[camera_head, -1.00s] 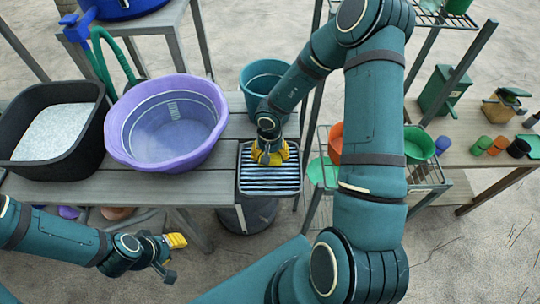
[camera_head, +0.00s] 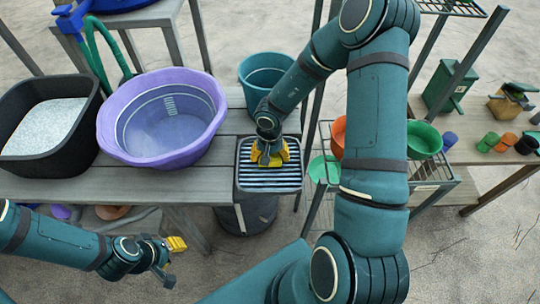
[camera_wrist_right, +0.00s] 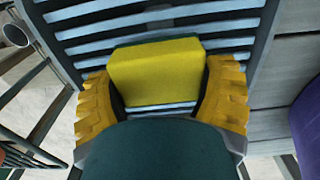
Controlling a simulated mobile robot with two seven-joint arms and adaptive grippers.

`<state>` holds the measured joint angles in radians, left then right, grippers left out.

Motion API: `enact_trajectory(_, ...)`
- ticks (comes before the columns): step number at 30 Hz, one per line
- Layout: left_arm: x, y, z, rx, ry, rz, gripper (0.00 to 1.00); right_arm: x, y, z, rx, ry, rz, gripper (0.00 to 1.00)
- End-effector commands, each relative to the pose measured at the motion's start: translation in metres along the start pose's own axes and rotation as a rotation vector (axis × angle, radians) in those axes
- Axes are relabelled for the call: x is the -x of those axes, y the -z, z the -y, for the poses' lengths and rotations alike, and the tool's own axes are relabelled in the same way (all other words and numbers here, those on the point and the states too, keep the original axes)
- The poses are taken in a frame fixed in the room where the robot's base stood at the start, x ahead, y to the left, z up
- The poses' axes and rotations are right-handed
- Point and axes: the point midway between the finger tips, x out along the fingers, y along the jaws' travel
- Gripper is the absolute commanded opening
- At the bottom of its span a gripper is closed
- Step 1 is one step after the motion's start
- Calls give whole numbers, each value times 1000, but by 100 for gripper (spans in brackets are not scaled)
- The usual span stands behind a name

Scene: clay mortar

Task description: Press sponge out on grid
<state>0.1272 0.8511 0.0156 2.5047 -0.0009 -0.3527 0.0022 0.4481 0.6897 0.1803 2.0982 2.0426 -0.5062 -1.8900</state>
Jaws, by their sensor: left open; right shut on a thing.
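The yellow sponge (camera_wrist_right: 155,72), with a dark green edge behind it, sits between the yellow fingers of my right gripper (camera_wrist_right: 165,100) in the right wrist view. My right gripper (camera_head: 270,154) is shut on it and points down at the slatted grid (camera_head: 270,182). The sponge is at or just above the slats; I cannot tell how firmly it touches. In the head view the gripper mostly hides the sponge. My left gripper (camera_head: 172,260) is open and empty, low at the left in front of the bench.
A purple basin (camera_head: 120,150) and a black tub (camera_head: 85,140) of pale grains stand left of the grid on the bench. A teal bucket (camera_head: 250,75) is behind it. A dark bin (camera_head: 255,215) stands below. A wire rack (camera_head: 435,180) with bowls is at right.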

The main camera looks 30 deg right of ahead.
Motion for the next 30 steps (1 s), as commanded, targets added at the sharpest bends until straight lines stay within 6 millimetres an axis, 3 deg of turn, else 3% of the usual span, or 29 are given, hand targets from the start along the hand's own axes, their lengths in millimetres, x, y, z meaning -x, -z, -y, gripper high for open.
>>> enact_trajectory(30, -1, 0, 0, 0, 0, 0, 36, -8, 0, 0, 0, 0, 0, 36)
